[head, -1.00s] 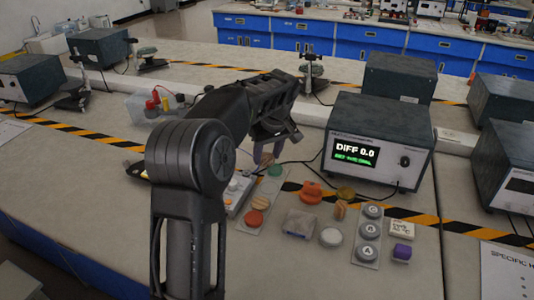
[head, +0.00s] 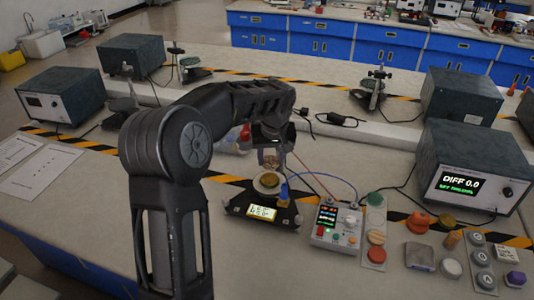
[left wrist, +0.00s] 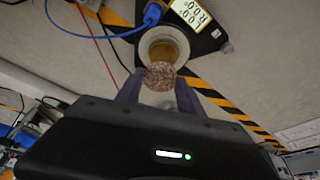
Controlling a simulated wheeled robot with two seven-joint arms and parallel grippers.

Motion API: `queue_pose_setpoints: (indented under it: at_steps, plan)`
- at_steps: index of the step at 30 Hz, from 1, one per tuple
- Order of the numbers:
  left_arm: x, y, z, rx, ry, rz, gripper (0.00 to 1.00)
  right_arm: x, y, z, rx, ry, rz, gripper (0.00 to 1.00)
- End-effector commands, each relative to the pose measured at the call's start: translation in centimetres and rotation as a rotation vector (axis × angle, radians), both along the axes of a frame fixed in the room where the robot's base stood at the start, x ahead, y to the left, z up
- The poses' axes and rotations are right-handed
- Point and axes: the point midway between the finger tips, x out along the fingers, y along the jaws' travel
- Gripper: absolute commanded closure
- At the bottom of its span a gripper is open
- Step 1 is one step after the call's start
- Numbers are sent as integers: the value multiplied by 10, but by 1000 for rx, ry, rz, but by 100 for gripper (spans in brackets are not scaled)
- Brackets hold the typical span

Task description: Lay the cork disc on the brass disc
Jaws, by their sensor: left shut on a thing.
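The cork disc (left wrist: 160,75) is a speckled brown round piece between the fingertips of my left gripper (left wrist: 159,88) in the left wrist view. In the head view my left gripper (head: 271,160) is above the round pale dish of a black device. The brass disc (left wrist: 163,49) lies in that dish and is partly covered by the cork disc in the wrist view. The brass disc also shows in the head view (head: 269,180), below the fingertips. I cannot tell whether the two discs touch. My right gripper is not in view.
The black device (head: 240,207) has a lit display and a blue cable. A control box (head: 335,231) with a screen and buttons stands right of it. Farther right are a strip with coloured discs (head: 376,237), several loose pieces, and a large meter (head: 472,165).

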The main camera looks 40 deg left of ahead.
Motion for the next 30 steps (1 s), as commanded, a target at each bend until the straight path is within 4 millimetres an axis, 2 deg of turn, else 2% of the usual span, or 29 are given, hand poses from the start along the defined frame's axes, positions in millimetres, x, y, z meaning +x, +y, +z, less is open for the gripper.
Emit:
queue_pose_setpoints:
  at_steps: [16,30]
  plan:
    - [0,-1,-3,0,0,-8,93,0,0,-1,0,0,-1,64]
    - [0,-1,-41,1,2,-9,93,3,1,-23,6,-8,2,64]
